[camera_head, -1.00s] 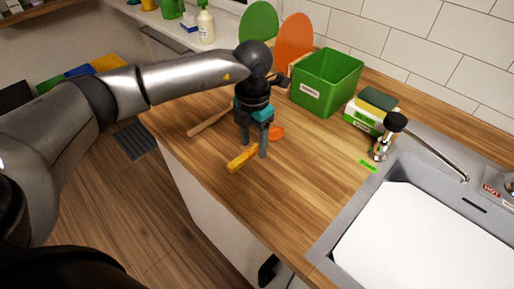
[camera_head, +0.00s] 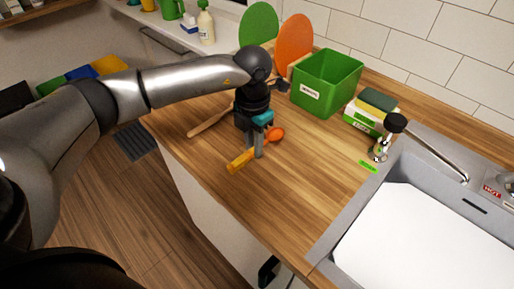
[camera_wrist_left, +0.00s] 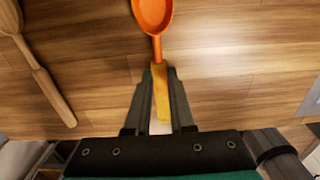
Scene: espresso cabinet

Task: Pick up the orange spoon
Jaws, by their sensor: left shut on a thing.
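The orange spoon has an orange bowl (camera_head: 276,135) and a yellow-orange handle. It is on or just above the wooden counter; I cannot tell if it is lifted. My left gripper (camera_head: 254,154) points down and is shut on the spoon's handle. In the left wrist view the spoon's bowl (camera_wrist_left: 153,13) is at the top centre, and the handle runs down between the fingers of my left gripper (camera_wrist_left: 160,75). The fingers hide part of the handle in the head view. My right gripper is not in view.
A wooden utensil (camera_head: 208,124) lies left of the gripper. A green bin (camera_head: 326,84), an orange board (camera_head: 294,42) and a green board (camera_head: 259,25) stand behind. A sponge box (camera_head: 365,119), a faucet and a sink (camera_head: 328,236) are at right. The counter's middle is clear.

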